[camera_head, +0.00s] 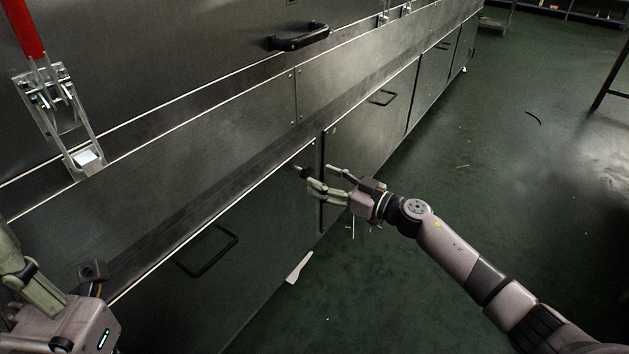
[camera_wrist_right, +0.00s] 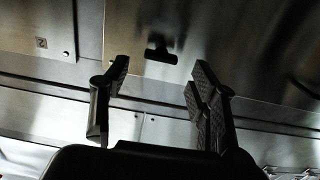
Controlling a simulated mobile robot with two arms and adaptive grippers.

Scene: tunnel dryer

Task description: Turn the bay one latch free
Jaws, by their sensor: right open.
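A small black latch (camera_head: 302,171) sits near the upper right corner of the nearest lower door (camera_head: 255,265). In the right wrist view the latch (camera_wrist_right: 161,50) looks like a dark T-shaped handle on a metal panel, just beyond the space between the fingertips. My right gripper (camera_head: 318,179) is open and empty, with its fingers towards the latch. Its fingers (camera_wrist_right: 160,75) stand on either side of the latch in the wrist view, apparently short of it. My left gripper (camera_head: 22,262) is partly in view at the lower left; its fingertips are not clear.
A black pull handle (camera_head: 208,252) sticks out from the nearest door, and another handle (camera_head: 382,97) from the door beyond. A red-handled toggle clamp (camera_head: 55,105) and a black grip (camera_head: 300,37) are on the upper casing. The green floor (camera_head: 480,170) at right is mostly clear.

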